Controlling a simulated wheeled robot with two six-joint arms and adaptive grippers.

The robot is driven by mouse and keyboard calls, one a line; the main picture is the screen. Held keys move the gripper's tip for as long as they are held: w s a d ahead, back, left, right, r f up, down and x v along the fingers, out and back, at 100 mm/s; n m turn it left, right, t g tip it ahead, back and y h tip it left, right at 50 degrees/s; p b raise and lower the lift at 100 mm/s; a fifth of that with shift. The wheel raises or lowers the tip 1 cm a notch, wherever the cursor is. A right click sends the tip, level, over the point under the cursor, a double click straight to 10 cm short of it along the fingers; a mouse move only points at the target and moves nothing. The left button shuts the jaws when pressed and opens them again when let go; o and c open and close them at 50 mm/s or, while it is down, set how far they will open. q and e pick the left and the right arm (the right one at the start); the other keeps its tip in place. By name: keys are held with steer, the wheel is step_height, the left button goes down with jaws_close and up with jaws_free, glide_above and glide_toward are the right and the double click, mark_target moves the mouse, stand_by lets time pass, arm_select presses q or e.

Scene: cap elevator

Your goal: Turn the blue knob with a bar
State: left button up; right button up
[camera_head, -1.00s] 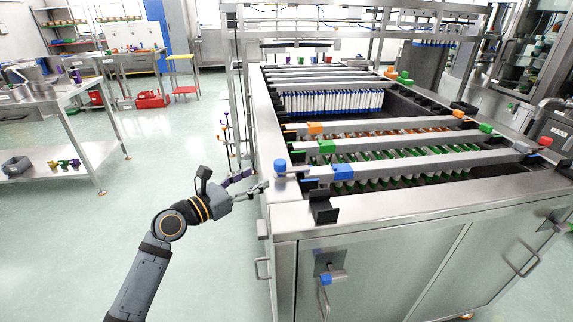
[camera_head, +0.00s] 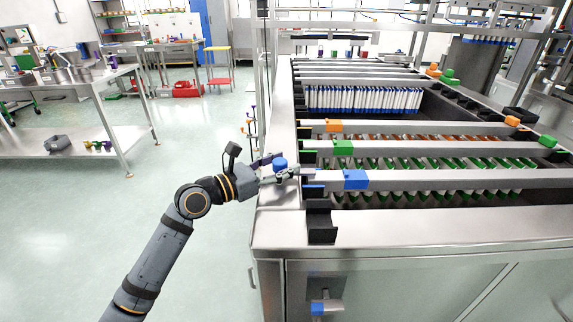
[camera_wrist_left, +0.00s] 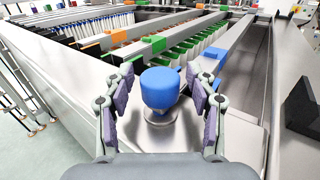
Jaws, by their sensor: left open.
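The blue knob (camera_head: 280,163) stands on the left rim of the steel machine (camera_head: 273,228). In the left wrist view the blue knob (camera_wrist_left: 160,88) sits upright on a round metal base, centred between the two fingers. My left gripper (camera_head: 276,168) is at the knob; it also shows in the left wrist view (camera_wrist_left: 160,100), open, with purple pads on either side of the knob. A gap shows between each pad and the knob. My right gripper is not in view.
Long grey bars with a blue block (camera_head: 356,180), a green block (camera_head: 343,147) and an orange block (camera_head: 334,125) cross the machine. A black bracket (camera_head: 321,228) stands on the near rim. A steel table (camera_head: 70,85) stands left; the floor between is clear.

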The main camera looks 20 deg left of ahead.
arm_select(q)
steer(key=shift+s+a, duration=0.1)
steer(key=shift+s, duration=0.05)
steer(key=shift+c, duration=0.7)
jaws_close()
